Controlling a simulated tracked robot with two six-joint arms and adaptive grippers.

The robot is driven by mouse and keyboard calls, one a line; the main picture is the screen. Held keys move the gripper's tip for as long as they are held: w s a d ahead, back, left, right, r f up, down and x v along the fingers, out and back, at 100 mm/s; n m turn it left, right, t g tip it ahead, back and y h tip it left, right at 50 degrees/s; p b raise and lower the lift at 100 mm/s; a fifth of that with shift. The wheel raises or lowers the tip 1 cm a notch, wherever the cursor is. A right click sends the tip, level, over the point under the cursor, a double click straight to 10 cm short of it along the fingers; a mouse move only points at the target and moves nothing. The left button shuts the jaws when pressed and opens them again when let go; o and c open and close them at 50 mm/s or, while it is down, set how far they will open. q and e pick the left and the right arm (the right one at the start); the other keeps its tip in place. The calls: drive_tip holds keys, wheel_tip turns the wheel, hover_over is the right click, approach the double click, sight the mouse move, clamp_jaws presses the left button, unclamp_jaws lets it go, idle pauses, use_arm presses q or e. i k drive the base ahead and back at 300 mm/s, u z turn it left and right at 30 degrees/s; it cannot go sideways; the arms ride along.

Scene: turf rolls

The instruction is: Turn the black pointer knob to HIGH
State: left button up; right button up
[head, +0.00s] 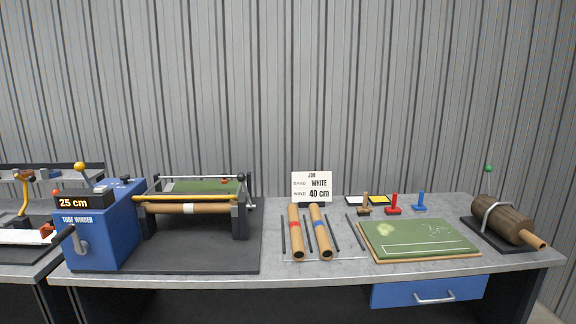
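The blue turf winder (105,240) stands at the left end of the workbench. A small black knob (125,181) shows on top of its housing, towards the back; I take it for the pointer knob. Its pointing direction and any HIGH marking are too small to read. A black display box (84,201) on the winder reads "25 cm". A crank handle (75,240) is on the winder's front. Neither of my grippers is in view.
A roller frame (195,207) adjoins the winder. A sign (312,186) reads "JOB, BAND WHITE, WIND 40 cm". Two cardboard tubes, a green turf board (418,240), coloured stamps and a brown roll (500,220) stand rightward.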

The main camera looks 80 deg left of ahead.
sight(125, 178)
drive_tip(key=u, duration=0.05)
drive_tip(key=i, duration=0.25)
drive_tip(key=u, duration=2.6)
drive_tip(key=i, duration=0.2)
drive_tip(key=u, duration=1.15)
drive_tip(key=k, duration=0.3)
drive_tip(key=u, duration=0.75)
drive_tip(key=i, duration=1.35)
drive_tip(key=z, duration=0.5)
